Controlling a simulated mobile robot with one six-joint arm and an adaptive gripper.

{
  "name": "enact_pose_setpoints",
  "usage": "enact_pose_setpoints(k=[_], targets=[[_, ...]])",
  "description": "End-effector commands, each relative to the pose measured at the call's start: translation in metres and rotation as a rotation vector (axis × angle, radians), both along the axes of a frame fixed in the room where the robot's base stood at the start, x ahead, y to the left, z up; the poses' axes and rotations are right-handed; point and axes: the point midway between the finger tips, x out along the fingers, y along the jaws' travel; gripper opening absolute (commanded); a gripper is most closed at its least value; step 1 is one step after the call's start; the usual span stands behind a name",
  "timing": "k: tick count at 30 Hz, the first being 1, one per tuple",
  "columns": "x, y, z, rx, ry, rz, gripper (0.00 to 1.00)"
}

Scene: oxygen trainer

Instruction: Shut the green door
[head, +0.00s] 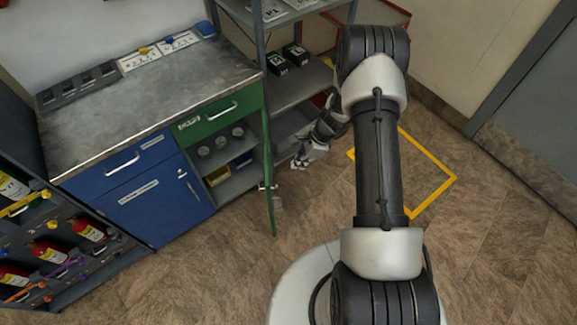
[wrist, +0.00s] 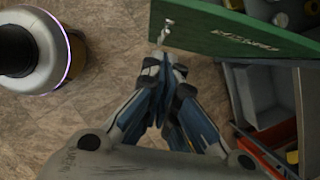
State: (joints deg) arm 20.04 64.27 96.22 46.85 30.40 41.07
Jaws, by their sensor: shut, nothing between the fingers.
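The green door (head: 271,210) of the cabinet stands open and shows nearly edge-on in the head view, swung out from the cabinet front. Its shelves are exposed, with grey round items above and small bins below. The door's labelled green face (wrist: 215,28) fills the top of the wrist view, with a metal handle (wrist: 165,34) near its left end. My gripper (head: 298,163) is on the right of the door, on its outer side. In the wrist view my gripper (wrist: 160,60) is shut and empty, its fingertips just below the handle. I cannot tell whether they touch.
A green drawer (head: 222,112) above the opening is closed. Blue cabinet doors (head: 160,205) stand to its left. A shelf rack (head: 300,88) stands behind my gripper, with red-edged bins (wrist: 270,150) close by. Floor in front of the door is clear.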

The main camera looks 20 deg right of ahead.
Motion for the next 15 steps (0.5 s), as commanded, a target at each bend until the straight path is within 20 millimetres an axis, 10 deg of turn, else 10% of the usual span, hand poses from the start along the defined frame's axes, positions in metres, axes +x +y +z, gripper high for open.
enact_pose_setpoints(k=[15], targets=[[0.011, 0.046, -0.086, 0.000, -0.001, 0.009, 0.00]])
